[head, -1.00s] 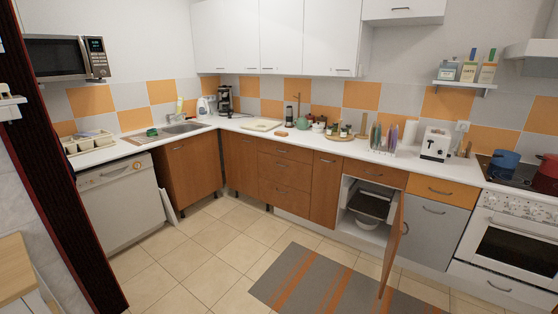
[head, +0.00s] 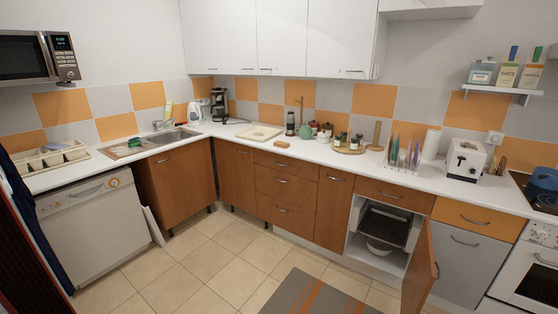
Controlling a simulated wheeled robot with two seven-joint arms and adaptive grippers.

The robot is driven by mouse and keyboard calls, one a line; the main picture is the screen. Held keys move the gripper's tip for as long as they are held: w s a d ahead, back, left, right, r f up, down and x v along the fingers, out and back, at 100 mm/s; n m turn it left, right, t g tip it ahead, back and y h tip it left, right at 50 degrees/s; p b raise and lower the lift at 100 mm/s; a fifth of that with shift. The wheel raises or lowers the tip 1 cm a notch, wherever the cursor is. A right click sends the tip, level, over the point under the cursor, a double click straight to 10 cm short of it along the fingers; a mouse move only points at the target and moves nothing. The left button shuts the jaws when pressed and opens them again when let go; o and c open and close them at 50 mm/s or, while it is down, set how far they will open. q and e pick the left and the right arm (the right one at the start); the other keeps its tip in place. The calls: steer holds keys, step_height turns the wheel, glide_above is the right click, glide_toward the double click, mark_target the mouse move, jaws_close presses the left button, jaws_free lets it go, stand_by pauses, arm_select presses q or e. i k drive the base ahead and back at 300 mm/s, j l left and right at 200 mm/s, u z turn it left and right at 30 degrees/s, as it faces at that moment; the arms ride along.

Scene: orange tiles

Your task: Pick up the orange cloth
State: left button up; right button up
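A small orange-brown item (head: 281,144) lies on the white counter near its front edge, right of a pale tray. It is too small to tell whether it is the orange cloth or a block or sponge. No other orange cloth shows clearly. A small green item (head: 134,142) lies by the sink. Neither of my grippers is in view.
The white counter (head: 230,130) runs along both walls, with a sink (head: 172,139) at left. A cabinet door (head: 418,272) stands open at lower right and juts into the room. A grey-orange striped rug (head: 318,294) lies on the floor. The tiled floor in the middle is clear.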

mark_target(281, 144)
steer(key=i, duration=1.9)
steer(key=i+z, duration=0.15)
steer(key=i, duration=0.4)
steer(key=i+j+z, duration=0.2)
steer(key=i, duration=0.3)
steer(key=i+j+z, duration=0.15)
steer(key=i, duration=0.35)
